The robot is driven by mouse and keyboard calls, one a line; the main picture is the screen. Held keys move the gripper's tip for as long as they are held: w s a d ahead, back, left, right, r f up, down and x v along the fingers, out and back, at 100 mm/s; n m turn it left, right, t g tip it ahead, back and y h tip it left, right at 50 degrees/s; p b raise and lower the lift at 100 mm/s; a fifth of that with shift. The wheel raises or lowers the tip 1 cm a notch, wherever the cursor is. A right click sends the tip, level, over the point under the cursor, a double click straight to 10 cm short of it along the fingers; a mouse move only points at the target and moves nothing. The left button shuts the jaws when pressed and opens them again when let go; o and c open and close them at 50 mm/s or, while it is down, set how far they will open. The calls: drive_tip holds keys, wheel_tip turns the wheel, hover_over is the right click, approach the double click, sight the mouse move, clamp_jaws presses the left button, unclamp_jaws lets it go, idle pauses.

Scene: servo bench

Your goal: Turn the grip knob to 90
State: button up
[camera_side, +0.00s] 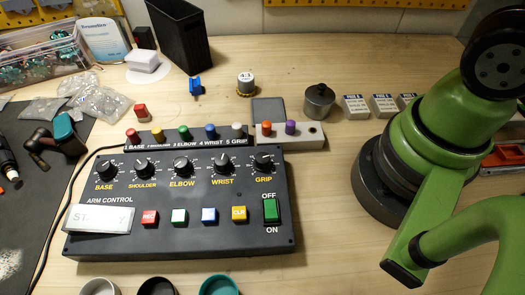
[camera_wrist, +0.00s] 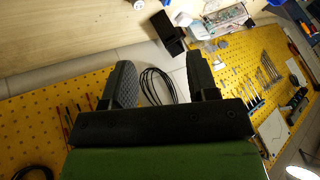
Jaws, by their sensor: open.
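The black grip knob (camera_side: 263,162) is the rightmost of the row of knobs on the dark arm control panel (camera_side: 180,262), above the yellow label GRIP. Its scale is too small to read, so I cannot tell its setting. My gripper (camera_wrist: 160,61) shows in the wrist view with its two dark fingers wide apart and nothing between them. It faces a yellow pegboard, away from the panel. In the side view only my green arm shows at the right, and the gripper is out of frame.
A green rocker switch (camera_side: 270,210) sits below the grip knob. Coloured pegs stand in holders behind the panel, including an orange peg (camera_side: 266,128). A lidded metal pot (camera_side: 319,101) stands farther back. Bare wood lies between the panel and my arm.

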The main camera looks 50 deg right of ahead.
drive_tip(key=w+a+f+g, duration=0.4)
drive_tip(key=w+a+f, duration=0.1)
drive_tip(key=g+h, duration=0.2)
drive_tip(key=g, duration=0.1)
approach(262, 156)
wheel_tip(262, 156, down, 9)
drive_tip(key=shift+w+f, duration=0.1)
drive_tip(key=shift+f, duration=0.15)
drive_tip(key=c, duration=0.9)
